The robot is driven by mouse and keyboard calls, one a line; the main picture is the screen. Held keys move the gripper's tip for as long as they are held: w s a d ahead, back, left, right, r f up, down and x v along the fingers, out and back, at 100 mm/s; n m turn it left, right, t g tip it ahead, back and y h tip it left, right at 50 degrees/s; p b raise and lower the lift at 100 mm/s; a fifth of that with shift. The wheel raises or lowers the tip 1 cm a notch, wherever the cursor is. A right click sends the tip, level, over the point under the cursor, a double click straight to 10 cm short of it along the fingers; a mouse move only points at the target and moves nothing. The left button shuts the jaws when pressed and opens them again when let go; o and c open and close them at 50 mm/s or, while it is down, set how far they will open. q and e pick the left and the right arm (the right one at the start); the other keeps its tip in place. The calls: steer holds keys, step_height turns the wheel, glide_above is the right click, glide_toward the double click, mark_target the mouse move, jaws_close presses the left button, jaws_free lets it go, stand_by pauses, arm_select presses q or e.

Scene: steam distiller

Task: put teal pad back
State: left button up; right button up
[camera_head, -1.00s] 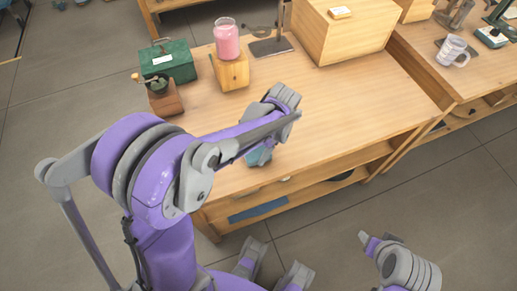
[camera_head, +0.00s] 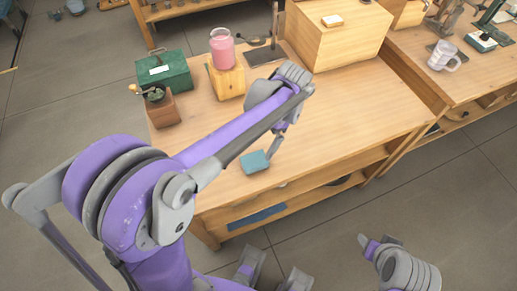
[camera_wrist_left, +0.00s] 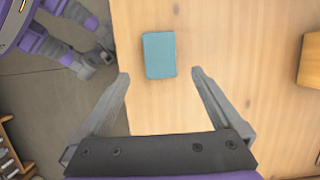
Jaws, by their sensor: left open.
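The teal pad (camera_head: 255,162) lies flat on the wooden table near its front edge. In the left wrist view the whole pad (camera_wrist_left: 159,55) shows, just beyond the fingertips and between their lines. My left gripper (camera_wrist_left: 160,75) is open and empty above the table, with the pad apart from both fingers. In the head view its arm hides part of the gripper, and a finger (camera_head: 275,147) shows right beside the pad. My right gripper (camera_head: 367,246) shows at the lower right, away from the table; its opening is unclear.
A green box (camera_head: 164,71), a grinder (camera_head: 160,106) and a pink jar (camera_head: 222,50) on a wooden block (camera_head: 226,82) stand at the back left. A large wooden box (camera_head: 338,38) stands behind. The table's right part is clear. A flat blue thing (camera_head: 257,216) lies below the tabletop.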

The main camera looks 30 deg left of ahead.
arm_select(q)
steer(key=s+d+f+n+t+h, duration=0.1)
steer(key=s+n+t+h, duration=0.1)
steer(key=s+n+t, duration=0.5)
steer(key=s+n, duration=0.1)
steer(key=s, duration=0.5)
steer(key=shift+s+t, duration=0.3)
steer(key=shift+s, duration=0.05)
steer(key=shift+d, duration=0.1)
steer(key=r+p, duration=0.2)
steer(key=w+r+p, duration=0.1)
steer(key=r+p, duration=0.2)
steer(key=shift+r, duration=0.3)
